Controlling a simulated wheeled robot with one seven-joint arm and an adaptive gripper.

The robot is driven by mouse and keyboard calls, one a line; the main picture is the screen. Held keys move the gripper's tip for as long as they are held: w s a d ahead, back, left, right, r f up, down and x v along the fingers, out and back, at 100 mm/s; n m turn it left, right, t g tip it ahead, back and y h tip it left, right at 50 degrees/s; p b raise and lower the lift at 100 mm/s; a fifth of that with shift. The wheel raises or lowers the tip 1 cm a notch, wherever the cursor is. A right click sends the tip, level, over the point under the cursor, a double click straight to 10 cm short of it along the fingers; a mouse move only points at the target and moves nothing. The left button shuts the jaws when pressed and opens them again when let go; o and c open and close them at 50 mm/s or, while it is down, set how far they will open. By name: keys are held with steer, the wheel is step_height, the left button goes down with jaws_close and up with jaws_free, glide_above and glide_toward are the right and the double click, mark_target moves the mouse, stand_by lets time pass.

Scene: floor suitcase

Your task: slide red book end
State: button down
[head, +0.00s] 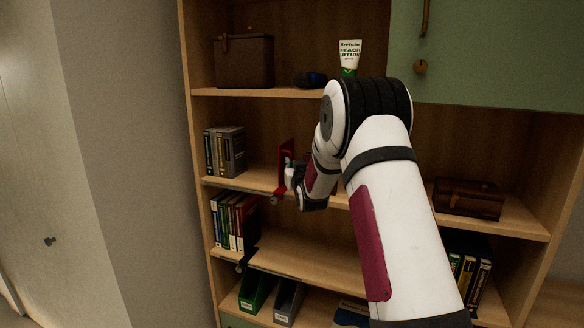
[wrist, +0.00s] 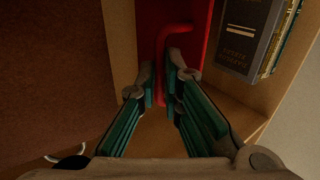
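The red book end (head: 285,153) stands upright on the middle shelf, to the right of a short row of dark books (head: 225,152), with a gap between them in the head view. In the wrist view its red panel (wrist: 150,22) and its bent red handle (wrist: 160,62) show straight ahead. My gripper (wrist: 161,74) has one finger on each side of the handle, and the fingertips look closed in on it. In the head view my gripper (head: 291,174) is small and partly covers the book end's lower part.
Dark books (wrist: 246,38) stand to the right in the wrist view. A brown box (head: 468,198) sits farther right on the shelf. The shelf above holds a brown case (head: 244,62) and a lotion tube (head: 349,57). My arm hides the middle of the shelf.

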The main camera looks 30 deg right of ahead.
steer(key=w+a+b, duration=0.3)
steer(key=w+b, duration=0.1)
steer(key=w+a+b, duration=0.4)
steer(key=w, duration=0.1)
steer(key=w+a+b, duration=0.4)
steer(key=w, duration=0.1)
steer(key=shift+w+a+f, duration=0.1)
steer(key=shift+w+a, duration=0.1)
steer(key=shift+w+a+b, duration=0.45)
steer(key=shift+w+b, duration=0.05)
steer(key=shift+w, duration=0.05)
steer(key=c, duration=2)
jaws_free()
